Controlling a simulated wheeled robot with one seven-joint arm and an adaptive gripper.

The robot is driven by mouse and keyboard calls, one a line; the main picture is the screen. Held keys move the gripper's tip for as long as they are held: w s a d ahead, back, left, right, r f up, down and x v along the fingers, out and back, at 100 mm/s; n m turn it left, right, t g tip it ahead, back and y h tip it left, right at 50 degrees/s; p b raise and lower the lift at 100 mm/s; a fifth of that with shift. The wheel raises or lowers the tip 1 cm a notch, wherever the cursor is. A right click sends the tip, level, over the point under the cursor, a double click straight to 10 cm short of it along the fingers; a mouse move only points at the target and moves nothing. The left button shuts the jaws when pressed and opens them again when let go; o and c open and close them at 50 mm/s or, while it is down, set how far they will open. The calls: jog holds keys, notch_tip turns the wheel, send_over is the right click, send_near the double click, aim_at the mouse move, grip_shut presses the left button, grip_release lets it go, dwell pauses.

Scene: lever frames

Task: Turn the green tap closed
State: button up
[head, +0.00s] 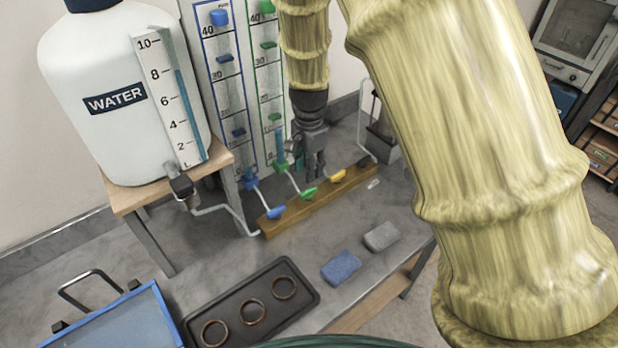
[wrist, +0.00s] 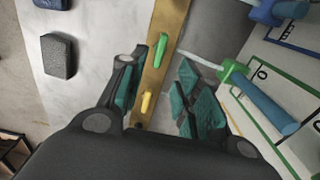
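The green tap (head: 308,194) is on a wooden bar (head: 272,228), between the blue tap (head: 276,212) and the yellow tap (head: 338,176). In the wrist view the green handle (wrist: 160,50) lies roughly along the bar, ahead of my fingertips. My gripper (head: 316,174) points down over the bar, close to the green and yellow taps. In the wrist view my gripper (wrist: 160,85) is open, its two fingers well apart with nothing held between them. The yellow handle (wrist: 147,101) shows between the fingers, lower in the picture. I cannot tell the exact height above the handles.
Blue and green scaled columns (head: 222,95) stand behind the bar, with thin pipes running to the taps. A white water tank (head: 115,125) stands on the left. A blue sponge (head: 341,267), a grey block (head: 381,236) and a black tray (head: 305,295) lie in front on the bench.

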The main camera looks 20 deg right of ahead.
jog(key=shift+r, duration=1.8)
jog(key=shift+d, duration=0.1)
